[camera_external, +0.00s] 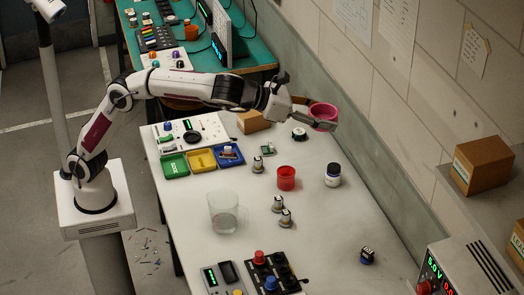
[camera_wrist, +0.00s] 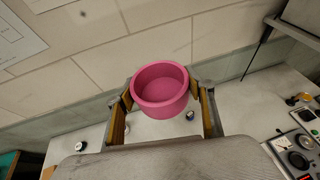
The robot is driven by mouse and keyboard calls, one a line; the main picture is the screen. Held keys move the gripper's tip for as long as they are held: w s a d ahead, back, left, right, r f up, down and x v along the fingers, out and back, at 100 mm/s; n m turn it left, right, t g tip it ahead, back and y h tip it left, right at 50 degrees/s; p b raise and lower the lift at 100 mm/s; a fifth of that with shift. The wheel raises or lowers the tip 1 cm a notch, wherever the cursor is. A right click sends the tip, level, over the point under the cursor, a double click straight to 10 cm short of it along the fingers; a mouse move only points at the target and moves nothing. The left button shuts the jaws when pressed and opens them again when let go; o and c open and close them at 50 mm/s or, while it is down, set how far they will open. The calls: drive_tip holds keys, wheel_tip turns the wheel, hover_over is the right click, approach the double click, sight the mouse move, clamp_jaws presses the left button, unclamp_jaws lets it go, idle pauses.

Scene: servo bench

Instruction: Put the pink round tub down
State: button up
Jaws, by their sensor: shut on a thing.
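The pink round tub (camera_external: 322,117) is held up in the air near the back wall, above the far part of the white table. My gripper (camera_external: 311,113) is shut on it. In the wrist view the tub (camera_wrist: 160,88) sits between the two fingers of my gripper (camera_wrist: 161,95), its open mouth and empty inside showing. The white table (camera_external: 330,232) is below it, and the tub is clear of the surface.
A red cup (camera_external: 286,178), a white jar with a dark lid (camera_external: 333,174) and a black-and-white round part (camera_external: 299,134) stand on the table. A clear beaker (camera_external: 222,213) and several metal knobs stand nearer. A cardboard box (camera_external: 253,121) is left of the gripper. The table's right-middle is mostly bare.

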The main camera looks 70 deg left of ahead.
hover_over(313, 248)
wheel_tip(313, 248, down, 38)
idle(1.0)
drive_tip(key=shift+r, duration=0.1)
drive_tip(key=shift+f, duration=3.1)
drive_tip(key=shift+f, duration=1.9)
drive_tip(key=shift+f, duration=0.1)
drive_tip(key=o, duration=1.1)
